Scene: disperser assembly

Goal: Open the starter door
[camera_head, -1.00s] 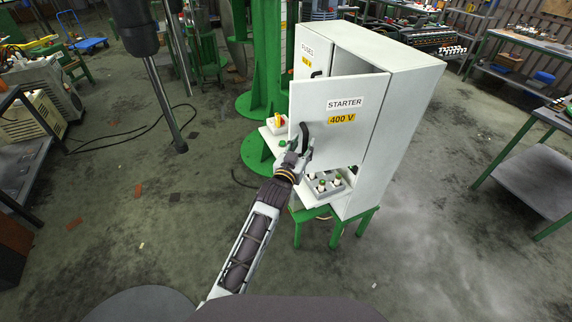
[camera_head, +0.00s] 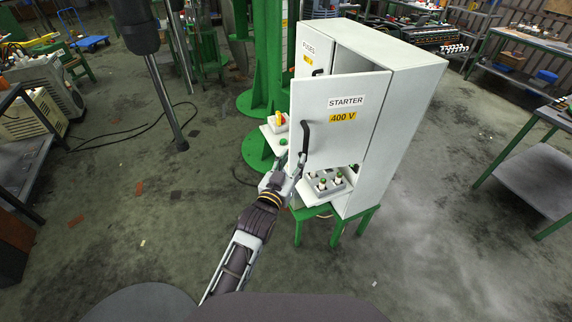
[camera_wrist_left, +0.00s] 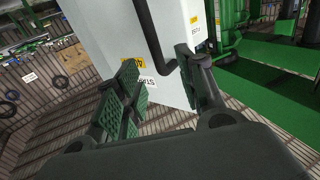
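The starter door (camera_head: 343,145) is a white panel labelled STARTER and 400 V on the front of a white cabinet (camera_head: 405,110). It stands partly open, swung out from its right edge, and a grey gap shows above it. Its black handle (camera_head: 306,138) is near the left edge and also shows in the left wrist view (camera_wrist_left: 150,35). My left gripper (camera_head: 288,170) is open just below the handle. In the left wrist view its fingers (camera_wrist_left: 160,78) are spread, with the handle's end near the right fingertip; I cannot tell whether they touch. My right gripper is not in view.
The fuses door (camera_head: 315,62) is behind the starter door at left. A tray of buttons (camera_head: 325,184) sits below the door, and a box with a yellow-red switch (camera_head: 277,121) is at left. The cabinet has green legs (camera_head: 335,232). Floor at front is clear.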

